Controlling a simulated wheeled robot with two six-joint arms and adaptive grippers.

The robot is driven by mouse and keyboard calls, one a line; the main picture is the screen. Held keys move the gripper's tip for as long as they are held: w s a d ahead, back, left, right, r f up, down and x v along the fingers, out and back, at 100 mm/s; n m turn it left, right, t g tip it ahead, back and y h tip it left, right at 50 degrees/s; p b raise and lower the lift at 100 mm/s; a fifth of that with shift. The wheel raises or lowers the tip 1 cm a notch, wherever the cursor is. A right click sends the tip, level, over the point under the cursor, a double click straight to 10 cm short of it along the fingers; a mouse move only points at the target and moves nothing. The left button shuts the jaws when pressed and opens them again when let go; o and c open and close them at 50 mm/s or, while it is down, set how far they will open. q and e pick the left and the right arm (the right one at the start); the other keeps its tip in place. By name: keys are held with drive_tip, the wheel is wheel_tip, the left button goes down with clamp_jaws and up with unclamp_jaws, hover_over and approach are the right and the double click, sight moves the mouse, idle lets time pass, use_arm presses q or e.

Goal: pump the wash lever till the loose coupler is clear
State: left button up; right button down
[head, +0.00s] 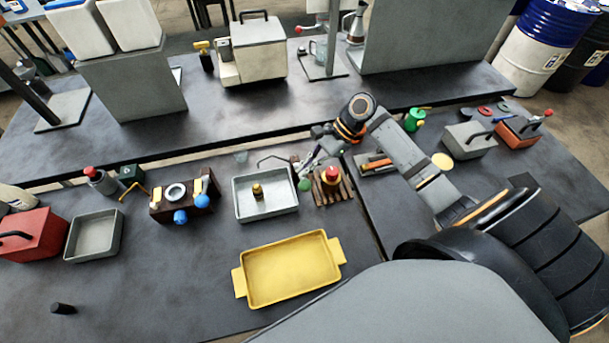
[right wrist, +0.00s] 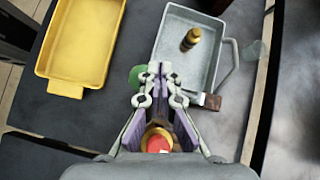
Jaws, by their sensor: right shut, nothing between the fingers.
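A grey wash basin (head: 284,209) stands mid-table, and a brass coupler (head: 257,190) stands upright inside it. The basin (right wrist: 176,28) and coupler (right wrist: 191,38) also show in the right wrist view. A green knob (head: 305,185), perhaps the wash lever's end, is at the basin's right edge. It shows left of my fingertips in the wrist view (right wrist: 135,76); its stem is hidden. My right gripper (head: 305,166) is shut and empty, over the basin's right side close to the knob. Contact cannot be told. In the wrist view its fingertips (right wrist: 160,72) are together. My left gripper is not in view.
A wooden rack (head: 345,190) with a red-topped piece (head: 332,174) stands right of the basin, below my right gripper. A yellow tray (head: 290,270) lies in front. A thin pipe (head: 272,159) rises behind the basin.

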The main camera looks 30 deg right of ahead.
drive_tip(key=shift+w+r, duration=0.1)
drive_tip(key=shift+r, duration=0.1)
drive_tip(key=r+p, duration=0.1)
drive_tip(key=w+r+p, duration=0.1)
drive_tip(key=r+p, duration=0.1)
drive_tip(key=w+r+p, duration=0.1)
drive_tip(key=shift+d+r+p, duration=0.25)
drive_tip(key=shift+p, duration=0.1)
idle(0.5)
idle(0.5)
